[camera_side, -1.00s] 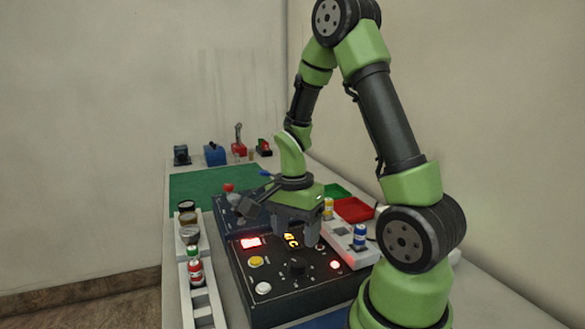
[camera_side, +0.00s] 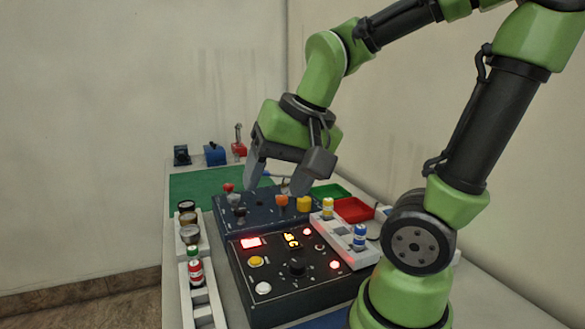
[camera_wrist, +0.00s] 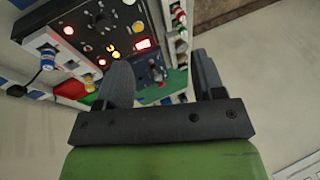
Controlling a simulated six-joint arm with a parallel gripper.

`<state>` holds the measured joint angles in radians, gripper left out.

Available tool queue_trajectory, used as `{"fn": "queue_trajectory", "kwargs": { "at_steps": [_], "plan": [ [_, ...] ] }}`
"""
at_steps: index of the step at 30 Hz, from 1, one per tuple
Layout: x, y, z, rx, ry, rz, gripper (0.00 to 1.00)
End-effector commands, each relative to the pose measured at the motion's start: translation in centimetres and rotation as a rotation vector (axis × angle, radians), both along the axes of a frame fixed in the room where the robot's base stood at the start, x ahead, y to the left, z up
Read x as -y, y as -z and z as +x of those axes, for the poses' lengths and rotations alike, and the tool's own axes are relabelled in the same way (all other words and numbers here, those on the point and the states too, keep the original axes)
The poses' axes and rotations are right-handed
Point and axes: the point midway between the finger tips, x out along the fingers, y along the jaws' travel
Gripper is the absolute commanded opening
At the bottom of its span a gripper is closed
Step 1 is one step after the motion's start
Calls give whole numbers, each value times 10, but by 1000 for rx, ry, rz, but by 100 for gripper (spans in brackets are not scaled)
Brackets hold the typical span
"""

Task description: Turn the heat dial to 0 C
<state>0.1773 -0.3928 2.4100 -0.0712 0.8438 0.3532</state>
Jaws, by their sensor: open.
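The black control box (camera_side: 262,291) stands at the front of the table, with a black dial (camera_side: 297,267) on its top among small marks. I cannot read the dial's setting. A yellow lit display (camera_side: 291,240) behind the dial appears to end in a C; its value is too small to read. My gripper (camera_side: 277,183) is open and empty, tilted, above the dark blue panel behind the box and apart from the dial. The wrist view shows the open fingers (camera_wrist: 164,82), with the black box (camera_wrist: 75,38) upside down at upper left.
The dark blue panel (camera_side: 262,214) carries several coloured knobs and levers. A white rack (camera_side: 202,307) with bottles and jars runs along the left. A white rack (camera_side: 343,247) with blue and yellow vials stands at right, near red (camera_side: 353,209) and green (camera_side: 331,191) trays.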

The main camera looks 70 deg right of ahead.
Motion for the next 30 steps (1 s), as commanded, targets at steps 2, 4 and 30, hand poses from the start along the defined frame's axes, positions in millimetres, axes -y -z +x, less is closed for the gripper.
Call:
{"fn": "queue_trajectory", "kwargs": {
  "at_steps": [2,4,30],
  "plan": [
    [-10,-8,-7,50,-86,-18,62],
    [-17,-14,-13,90,-158,-32,62],
    [-43,-31,-39,256,-450,-104,62]
  ]
}}
